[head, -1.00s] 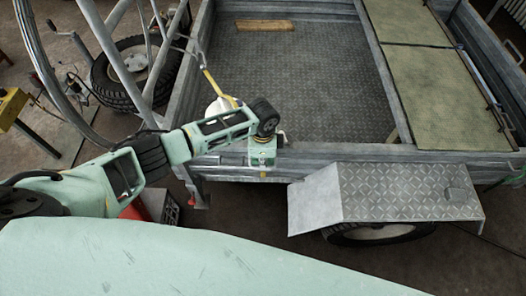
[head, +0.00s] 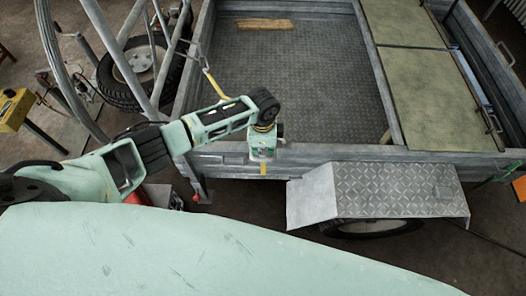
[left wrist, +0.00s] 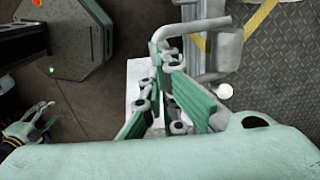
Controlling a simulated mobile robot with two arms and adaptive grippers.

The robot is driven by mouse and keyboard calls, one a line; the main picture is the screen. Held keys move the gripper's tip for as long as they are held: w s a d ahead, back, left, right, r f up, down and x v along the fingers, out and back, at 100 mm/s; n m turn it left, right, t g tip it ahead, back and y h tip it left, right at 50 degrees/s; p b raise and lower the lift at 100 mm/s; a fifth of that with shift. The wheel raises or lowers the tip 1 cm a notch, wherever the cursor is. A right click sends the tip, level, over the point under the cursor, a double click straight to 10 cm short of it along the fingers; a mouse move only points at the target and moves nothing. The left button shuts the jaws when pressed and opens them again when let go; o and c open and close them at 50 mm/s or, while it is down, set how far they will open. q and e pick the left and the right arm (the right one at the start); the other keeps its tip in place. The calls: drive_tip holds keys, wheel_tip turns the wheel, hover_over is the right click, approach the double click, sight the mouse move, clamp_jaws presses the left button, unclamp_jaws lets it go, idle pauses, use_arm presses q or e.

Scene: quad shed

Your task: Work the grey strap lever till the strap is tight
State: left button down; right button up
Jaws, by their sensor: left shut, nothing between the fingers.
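My left gripper (head: 263,158) is at the near side wall of the trailer, pointing down. In the left wrist view its green fingers (left wrist: 160,100) are shut, with nothing between them. Just beyond them is a grey bent bar, apparently the strap lever (left wrist: 188,27); I cannot tell whether they touch. The yellow strap (left wrist: 262,18) runs beside the lever and over the trailer bed. In the head view the strap (head: 214,84) runs toward the wall, partly behind my arm. What seems to be my right gripper (left wrist: 30,125) hangs low; its fingers are unclear.
The trailer bed (head: 290,75) is mostly clear, with a wooden plank (head: 264,24) at the back. The tread-plate fender (head: 395,190) juts out right of my left gripper. A tubular frame and a tyre (head: 130,75) stand at the left.

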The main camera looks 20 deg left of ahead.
idle(0.3)
use_arm(q)
wheel_tip(320, 180, up, 4)
drive_tip(key=p, duration=0.4)
drive_tip(key=shift+r, duration=1)
